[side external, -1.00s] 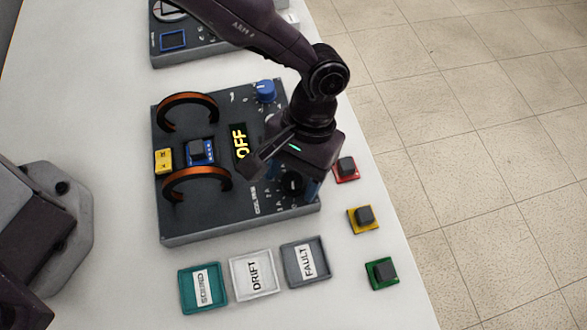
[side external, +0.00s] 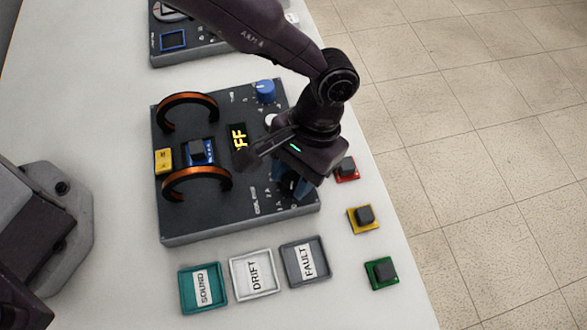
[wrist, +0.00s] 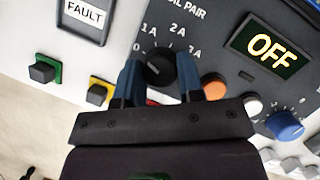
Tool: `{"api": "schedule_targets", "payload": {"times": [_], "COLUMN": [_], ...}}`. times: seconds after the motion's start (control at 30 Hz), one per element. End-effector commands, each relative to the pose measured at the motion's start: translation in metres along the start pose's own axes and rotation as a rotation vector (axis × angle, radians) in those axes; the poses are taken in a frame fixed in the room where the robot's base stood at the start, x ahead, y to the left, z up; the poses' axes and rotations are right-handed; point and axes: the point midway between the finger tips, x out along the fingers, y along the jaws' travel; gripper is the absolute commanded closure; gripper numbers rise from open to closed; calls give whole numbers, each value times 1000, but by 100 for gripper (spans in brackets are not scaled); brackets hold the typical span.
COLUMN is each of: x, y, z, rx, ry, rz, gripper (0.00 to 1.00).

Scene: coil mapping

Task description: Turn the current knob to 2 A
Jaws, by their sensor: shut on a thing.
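The current knob (wrist: 160,68) is round and black, on the dark coil panel (side external: 190,226) under the "COIL PAIR" label. Marks 1A, 2A and 3A are printed around it in the wrist view. I cannot make out clearly which mark its pointer faces. My gripper (wrist: 158,72) is shut on the knob, with one blue finger on each side of it. In the side view my gripper (side external: 290,184) is over the panel's front right corner and mostly hides the knob. The display (wrist: 267,50) reads OFF in yellow; my gripper partly covers it in the side view.
A blue knob (side external: 264,91) is at the panel's far right corner. Two copper coils stand on its left part, around a blue block (side external: 200,152). Red, yellow and green button blocks (side external: 381,273) line the table's right edge. SOUND, DRIFT and FAULT trays (side external: 305,262) lie in front.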

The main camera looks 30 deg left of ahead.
Motion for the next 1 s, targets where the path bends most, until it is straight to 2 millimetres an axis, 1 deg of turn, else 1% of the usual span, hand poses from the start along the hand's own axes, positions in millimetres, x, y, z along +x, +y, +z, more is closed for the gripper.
{"api": "schedule_targets", "payload": {"times": [1.0], "x": [0], "y": [3], "z": [2], "rx": [868], "ry": [-1], "rz": [-363], "gripper": [89]}}
